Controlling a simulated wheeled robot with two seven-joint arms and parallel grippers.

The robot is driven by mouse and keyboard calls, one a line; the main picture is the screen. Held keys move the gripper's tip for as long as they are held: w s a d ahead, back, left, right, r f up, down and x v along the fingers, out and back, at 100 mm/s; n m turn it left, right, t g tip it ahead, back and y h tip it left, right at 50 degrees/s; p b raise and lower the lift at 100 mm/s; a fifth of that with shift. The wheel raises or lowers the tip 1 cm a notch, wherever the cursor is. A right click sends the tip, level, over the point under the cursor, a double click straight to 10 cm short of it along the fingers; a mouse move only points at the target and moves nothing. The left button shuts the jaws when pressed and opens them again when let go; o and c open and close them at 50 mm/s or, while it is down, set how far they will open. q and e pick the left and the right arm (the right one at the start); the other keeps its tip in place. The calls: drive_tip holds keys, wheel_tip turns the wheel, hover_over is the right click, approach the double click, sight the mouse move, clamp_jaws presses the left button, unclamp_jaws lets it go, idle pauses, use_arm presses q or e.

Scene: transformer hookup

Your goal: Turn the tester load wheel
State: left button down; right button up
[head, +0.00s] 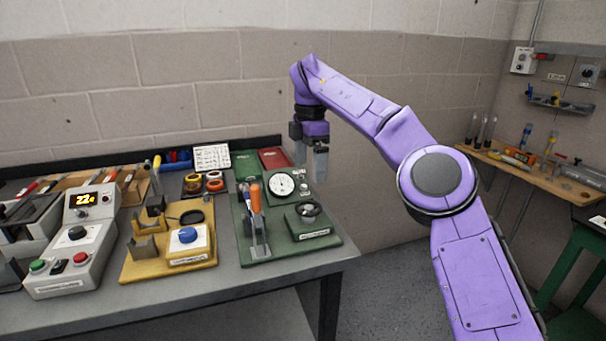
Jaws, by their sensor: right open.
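The tester appears to be the green board (275,246) near the table's right end. It carries a white-faced dial gauge (282,185), an upright grey lever with orange and blue handles (258,205), and a small dark round wheel (308,209) on a green block with a label too small to read. This wheel looks like the load wheel. My right gripper (310,165) points down, open and empty, above the board's back right part. It is higher than the wheel and apart from it. My left gripper is not in view.
Left of the green board is a yellow board (140,267) with a blue button (187,235) and cradles. Further left is a grey control box (65,260) with a lit display. The red booklet (275,158) lies behind the tester. Floor is open right of the table.

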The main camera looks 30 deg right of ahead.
idle(0.4)
wheel_tip(320, 180, up, 5)
drive_tip(key=d+p, duration=0.1)
drive_tip(key=p, duration=0.5)
drive_tip(key=n+p, duration=0.5)
drive_tip(key=n, duration=0.9)
approach(309, 206)
drive_tip(key=shift+n, duration=0.3)
wheel_tip(309, 206, down, 8)
drive_tip(key=shift+s+a+p, duration=0.1)
drive_tip(key=shift+p, duration=1.1)
drive_tip(key=c, duration=1)
drive_tip(key=shift+c, duration=0.2)
